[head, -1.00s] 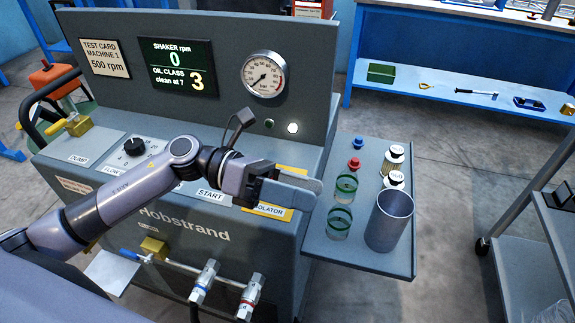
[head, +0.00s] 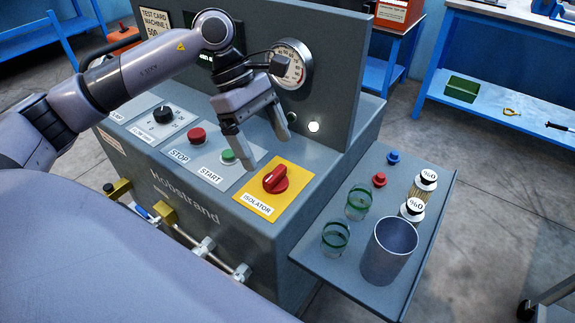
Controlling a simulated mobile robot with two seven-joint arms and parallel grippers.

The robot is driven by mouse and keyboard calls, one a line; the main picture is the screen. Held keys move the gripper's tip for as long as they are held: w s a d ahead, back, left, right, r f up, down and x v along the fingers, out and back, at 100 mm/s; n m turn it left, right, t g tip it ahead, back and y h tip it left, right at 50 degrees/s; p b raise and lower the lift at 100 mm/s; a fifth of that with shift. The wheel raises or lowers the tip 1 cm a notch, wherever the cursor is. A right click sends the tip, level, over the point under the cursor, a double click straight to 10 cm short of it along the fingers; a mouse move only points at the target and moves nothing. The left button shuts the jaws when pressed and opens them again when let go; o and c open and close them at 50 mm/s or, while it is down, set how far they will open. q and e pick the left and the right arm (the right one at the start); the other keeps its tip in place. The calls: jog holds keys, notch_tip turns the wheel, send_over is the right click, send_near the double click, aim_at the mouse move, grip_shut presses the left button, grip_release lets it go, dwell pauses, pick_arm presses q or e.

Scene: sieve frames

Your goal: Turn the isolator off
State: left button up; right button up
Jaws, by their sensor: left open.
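The isolator is a red rotary knob (head: 275,178) on a yellow plate (head: 288,193) labelled ISOLATOR, at the right end of the machine's sloped panel. The knob is in plain view; its handle points up and to the right in the picture. My left gripper (head: 268,153) hangs above and behind the knob, fingers apart and pointing down. It is empty, with one finger near the green START button (head: 229,156) and the other further right. I see no contact with the knob. My right gripper is not in view.
A red STOP button (head: 197,136) and a black flow knob (head: 163,115) are further left on the panel. The gauge panel (head: 340,70) rises behind my gripper. A side shelf at right holds a metal cup (head: 388,252), glass jars (head: 335,238) and white-capped bottles (head: 415,207).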

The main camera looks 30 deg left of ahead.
aim_at(275, 173)
pick_arm(q)
jog(key=shift+y, duration=0.5)
jog(key=x, duration=0.4)
jog(key=a+x, duration=0.1)
jog(key=x, duration=0.1)
jog(key=shift+w+d+f, duration=0.1)
jog(key=shift+w+f, duration=0.15)
jog(key=shift+w, duration=0.05)
jog(key=shift+c, duration=0.3)
jog(key=c, duration=1)
